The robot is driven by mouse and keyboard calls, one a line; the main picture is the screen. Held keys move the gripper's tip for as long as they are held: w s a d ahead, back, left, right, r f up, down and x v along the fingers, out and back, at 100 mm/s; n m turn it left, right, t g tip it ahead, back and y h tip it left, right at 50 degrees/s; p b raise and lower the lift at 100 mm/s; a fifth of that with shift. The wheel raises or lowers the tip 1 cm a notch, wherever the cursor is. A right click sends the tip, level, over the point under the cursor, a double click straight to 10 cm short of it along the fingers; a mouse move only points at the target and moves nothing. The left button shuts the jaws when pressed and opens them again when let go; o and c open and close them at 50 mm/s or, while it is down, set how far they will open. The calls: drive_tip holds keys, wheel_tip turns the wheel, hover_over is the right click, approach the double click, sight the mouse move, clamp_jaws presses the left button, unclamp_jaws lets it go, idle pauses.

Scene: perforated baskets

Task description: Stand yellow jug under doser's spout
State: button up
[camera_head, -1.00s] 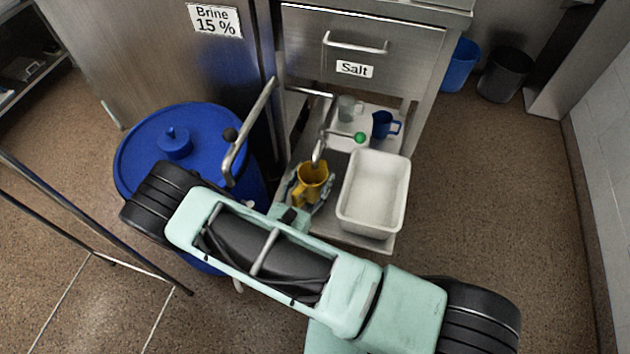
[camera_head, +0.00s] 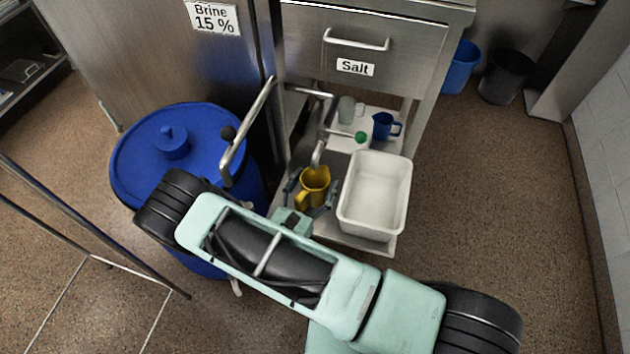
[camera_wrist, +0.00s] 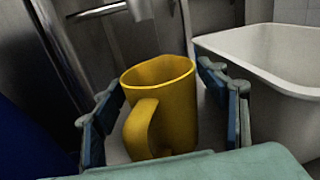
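The yellow jug (camera_head: 314,187) stands upright on the low steel shelf, left of the white tub. The doser's spout (camera_head: 318,153) is a bent steel pipe with a green knob (camera_head: 361,138); its mouth comes down just behind and above the jug's rim. In the wrist view the jug (camera_wrist: 168,100) is between my fingers, handle toward me, and the spout end (camera_wrist: 141,9) is above and behind its rim. My gripper (camera_wrist: 160,105) is open around the jug, with gaps showing on both sides. The jug's base is partly hidden.
A white tub (camera_head: 345,215) stands close on the right. A blue jug (camera_head: 383,125) and a clear jug (camera_head: 347,108) stand behind.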

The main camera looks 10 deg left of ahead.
drive_tip(key=shift+r, duration=0.1)
drive_tip(key=shift+s+r+p, duration=0.1)
drive_tip(key=shift+r+p, duration=0.05)
drive_tip(key=shift+p, duration=0.15)
drive_tip(key=p+v, duration=0.1)
drive_tip(key=v, duration=1)
drive_tip(key=shift+s, duration=0.4)
drive_tip(key=shift+a, duration=0.1)
